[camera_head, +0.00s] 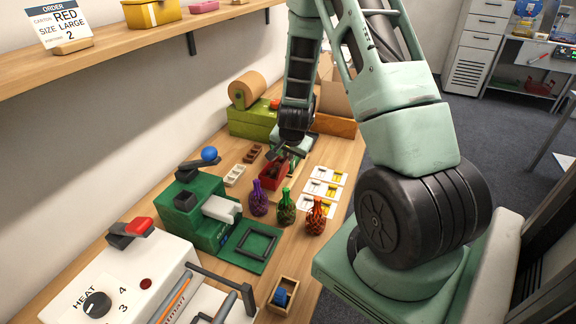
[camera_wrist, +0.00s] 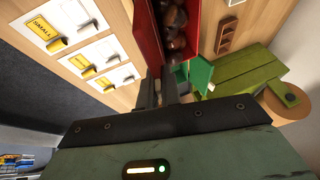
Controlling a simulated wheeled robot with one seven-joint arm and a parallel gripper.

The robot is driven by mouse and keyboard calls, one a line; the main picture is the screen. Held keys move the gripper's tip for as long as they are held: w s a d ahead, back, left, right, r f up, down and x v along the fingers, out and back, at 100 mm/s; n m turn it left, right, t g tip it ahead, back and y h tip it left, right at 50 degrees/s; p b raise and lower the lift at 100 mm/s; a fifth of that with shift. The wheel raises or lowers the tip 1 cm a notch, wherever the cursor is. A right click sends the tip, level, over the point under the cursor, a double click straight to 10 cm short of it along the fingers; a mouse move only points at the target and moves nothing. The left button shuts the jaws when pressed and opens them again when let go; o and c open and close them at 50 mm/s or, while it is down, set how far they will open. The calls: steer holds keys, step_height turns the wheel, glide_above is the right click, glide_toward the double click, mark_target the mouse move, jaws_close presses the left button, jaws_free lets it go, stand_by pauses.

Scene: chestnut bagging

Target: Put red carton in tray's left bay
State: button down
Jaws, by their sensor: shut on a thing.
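The red carton (camera_head: 270,175) stands open-topped near the middle of the bench, partly hidden by my gripper (camera_head: 285,153). In the wrist view the red carton (camera_wrist: 147,30) shows its inside, with several brown chestnuts (camera_wrist: 172,22) in it. My gripper (camera_wrist: 158,88) is shut on the near end of the carton; the exact contact is hard to see. A wooden, open-topped box (camera_head: 338,125) at the back right may be the tray; my arm hides part of it, and I cannot make out its bays.
A green machine (camera_head: 208,215) stands front left and a green box with a roll (camera_head: 252,120) behind. A shelf (camera_head: 150,38) overhangs the left.

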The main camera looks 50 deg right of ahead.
steer(key=shift+f, duration=1.85)
steer(key=shift+f, duration=0.15)
steer(key=c, duration=1.6)
jaws_free()
